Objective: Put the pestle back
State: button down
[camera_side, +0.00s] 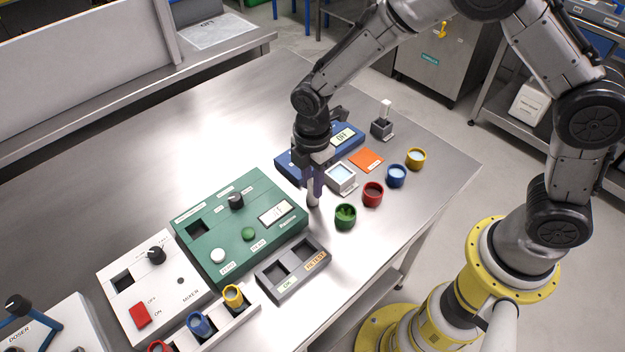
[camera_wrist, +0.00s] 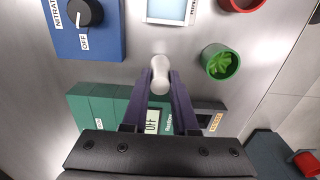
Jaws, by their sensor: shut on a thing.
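My gripper (camera_side: 315,186) is shut on a pale, rounded pestle (camera_side: 312,201), which points down near the right edge of the green device. In the wrist view the pestle (camera_wrist: 160,72) sits between the two purple fingers (camera_wrist: 160,86). Its lower end appears close to the table; I cannot tell whether it touches. A green cup (camera_side: 345,222) with leaf pieces inside stands to the right of the pestle. A dark grey block (camera_side: 381,131) with a white upright piece stands farther back.
The green device (camera_side: 262,240) is left of the gripper, and a blue device (camera_side: 287,165) behind it. A grey two-compartment tray (camera_side: 291,284) lies in front. Red (camera_side: 372,195), blue (camera_side: 396,177) and yellow (camera_side: 415,160) cups line the right side. The table's back left is clear.

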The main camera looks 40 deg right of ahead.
jog(key=c, duration=0.6)
grip_release()
jog(key=shift+r, duration=3.75)
jog(key=shift+r, duration=0.1)
notch_tip(320, 180, up, 10)
jog(key=shift+f, duration=0.2)
